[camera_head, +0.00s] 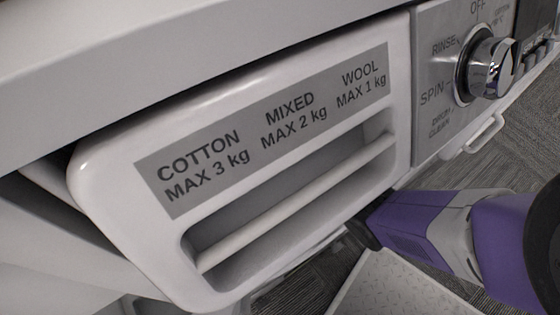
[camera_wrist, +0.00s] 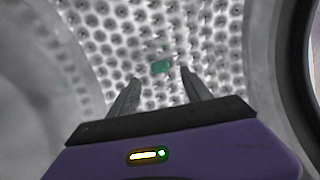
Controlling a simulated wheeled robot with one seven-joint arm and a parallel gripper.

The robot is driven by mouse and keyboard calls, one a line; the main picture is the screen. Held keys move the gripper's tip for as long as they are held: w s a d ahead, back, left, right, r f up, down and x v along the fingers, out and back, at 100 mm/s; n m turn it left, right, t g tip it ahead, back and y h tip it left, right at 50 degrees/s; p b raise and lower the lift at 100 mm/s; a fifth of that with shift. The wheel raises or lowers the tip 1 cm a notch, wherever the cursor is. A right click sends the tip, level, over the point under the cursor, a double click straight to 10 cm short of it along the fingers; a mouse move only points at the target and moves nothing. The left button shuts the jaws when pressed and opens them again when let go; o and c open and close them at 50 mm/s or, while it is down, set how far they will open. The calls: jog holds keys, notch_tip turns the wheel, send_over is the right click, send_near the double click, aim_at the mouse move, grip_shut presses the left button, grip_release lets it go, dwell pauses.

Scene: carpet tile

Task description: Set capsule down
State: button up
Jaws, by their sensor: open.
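In the wrist view a small green capsule (camera_wrist: 161,67) lies on the perforated grey drum wall (camera_wrist: 115,45) of a washing machine. My gripper (camera_wrist: 158,82) is open, its two grey fingers apart. The capsule shows just beyond the fingertips, between them in the picture, and the fingers do not visibly touch it. In the head view my purple arm (camera_head: 420,225) reaches in under the machine's front panel. The fingers and the capsule are hidden there.
The head view shows the white detergent drawer (camera_head: 120,215) with its label, a chrome knob (camera_head: 488,66) and a white door handle (camera_head: 482,137). In the wrist view the round drum opening's rim (camera_wrist: 290,75) curves close on the right. Carpet tile (camera_head: 527,125) shows beyond.

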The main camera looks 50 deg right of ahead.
jog(key=r, duration=0.1)
jog(key=r+p, duration=0.1)
jog(key=r, duration=0.3)
jog(key=shift+w+a+r+p, duration=0.15)
jog(key=shift+a+r+p, duration=0.05)
jog(key=shift+a+p, duration=0.2)
